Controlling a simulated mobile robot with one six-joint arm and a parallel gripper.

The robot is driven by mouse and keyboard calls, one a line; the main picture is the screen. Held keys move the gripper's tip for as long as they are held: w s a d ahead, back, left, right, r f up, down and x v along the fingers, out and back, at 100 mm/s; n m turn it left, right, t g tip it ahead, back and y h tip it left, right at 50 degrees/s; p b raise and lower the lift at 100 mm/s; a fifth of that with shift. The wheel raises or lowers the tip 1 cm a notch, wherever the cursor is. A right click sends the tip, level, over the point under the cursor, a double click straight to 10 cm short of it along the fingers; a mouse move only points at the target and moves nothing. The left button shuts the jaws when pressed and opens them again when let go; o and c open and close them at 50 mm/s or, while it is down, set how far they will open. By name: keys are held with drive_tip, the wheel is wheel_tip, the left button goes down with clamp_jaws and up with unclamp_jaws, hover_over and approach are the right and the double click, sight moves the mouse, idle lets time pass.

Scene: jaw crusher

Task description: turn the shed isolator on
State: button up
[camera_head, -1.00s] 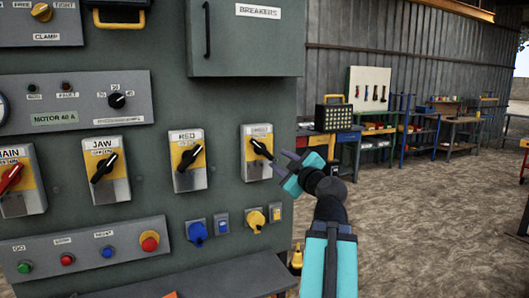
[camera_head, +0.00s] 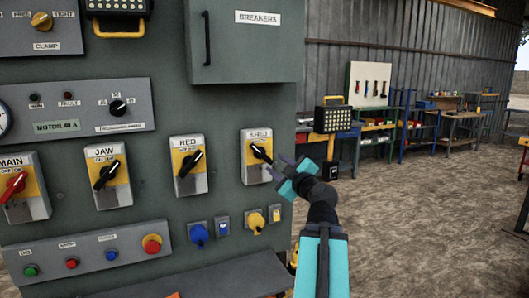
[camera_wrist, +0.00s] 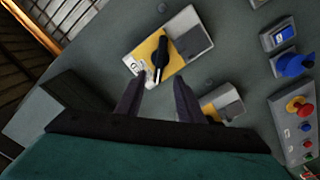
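The shed isolator (camera_head: 256,157) is a grey box with a yellow plate and a black handle, at the right end of the isolator row. In the head view its handle slants from upper left to lower right. In the wrist view the black handle (camera_wrist: 161,52) stands nearly upright on the yellow plate, just beyond the gap between my fingertips. My gripper (camera_head: 278,166) is just right of the isolator, pointing at the panel. Its two fingers (camera_wrist: 157,92) are apart with nothing between them. I see no contact with the handle.
The red isolator (camera_head: 189,164), jaw isolator (camera_head: 108,176) and main isolator (camera_head: 22,187) lie to the left. A blue plug (camera_head: 198,232) and yellow plug (camera_head: 256,220) stick out below. The breakers cabinet (camera_head: 244,50) juts out above. Ground on the right is open.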

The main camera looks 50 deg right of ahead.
sight(262, 155)
drive_tip(key=shift+p+x, duration=2.45)
drive_tip(key=shift+x, duration=3.2)
clamp_jaws()
